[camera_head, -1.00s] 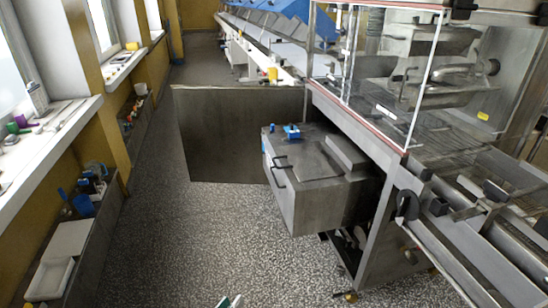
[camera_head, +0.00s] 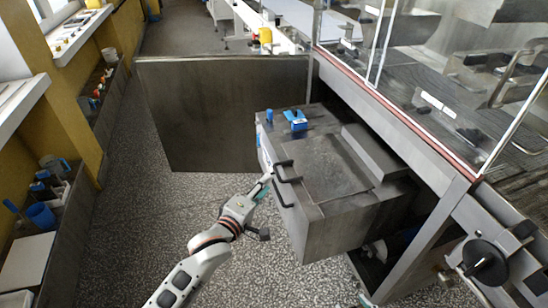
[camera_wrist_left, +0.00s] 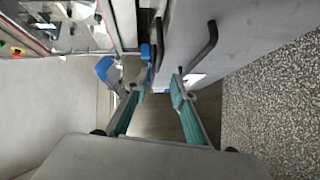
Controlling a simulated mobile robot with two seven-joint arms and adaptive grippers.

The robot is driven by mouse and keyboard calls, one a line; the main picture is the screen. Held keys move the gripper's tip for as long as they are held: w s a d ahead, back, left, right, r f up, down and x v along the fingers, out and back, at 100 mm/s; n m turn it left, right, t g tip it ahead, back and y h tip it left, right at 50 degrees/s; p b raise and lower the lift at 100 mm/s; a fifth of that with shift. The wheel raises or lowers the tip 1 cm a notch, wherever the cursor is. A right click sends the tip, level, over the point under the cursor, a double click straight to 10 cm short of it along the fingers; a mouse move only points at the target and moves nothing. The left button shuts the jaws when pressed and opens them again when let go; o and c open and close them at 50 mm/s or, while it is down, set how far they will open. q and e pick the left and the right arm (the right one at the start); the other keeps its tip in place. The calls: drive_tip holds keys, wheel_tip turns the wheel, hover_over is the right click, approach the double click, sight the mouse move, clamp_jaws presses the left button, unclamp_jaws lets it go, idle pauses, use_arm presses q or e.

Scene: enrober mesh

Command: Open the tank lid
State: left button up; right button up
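The tank (camera_head: 330,225) is a grey metal box under the machine frame, with a flat lid (camera_head: 335,165) lying on top, shut. Dark bar handles (camera_head: 288,172) sit on its left side near the top edge. My left gripper (camera_head: 266,182) is beside these handles, at the tank's left side. In the left wrist view its teal fingers (camera_wrist_left: 160,92) are apart with nothing between the tips. One dark handle (camera_wrist_left: 158,45) shows just beyond the fingertips, another handle (camera_wrist_left: 205,42) to their right. Contact cannot be told.
A large metal panel (camera_head: 215,115) stands open behind the tank. Blue fittings (camera_head: 296,119) sit on the tank's far top corner. The glazed machine (camera_head: 440,110) bounds the right. Speckled floor (camera_head: 140,225) is clear left of the tank.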

sight(276, 170)
use_arm(q)
drive_tip(key=b+x, duration=0.1)
drive_tip(key=x, duration=0.6)
drive_tip(key=shift+r+b, duration=0.1)
drive_tip(key=shift+b, duration=0.25)
drive_tip(key=shift+w+d, duration=0.25)
drive_tip(key=shift+w, duration=0.3)
use_arm(e)
drive_tip(key=shift+s+d+f, duration=0.1)
drive_tip(key=shift+s+f, duration=0.05)
drive_tip(key=shift+f, duration=0.3)
drive_tip(key=shift+s+d+f, duration=0.1)
drive_tip(key=shift+s+f, duration=0.05)
drive_tip(key=shift+f, duration=0.3)
use_arm(q)
clamp_jaws()
use_arm(e)
drive_tip(key=shift+s+f, duration=0.15)
drive_tip(key=shift+s, duration=0.05)
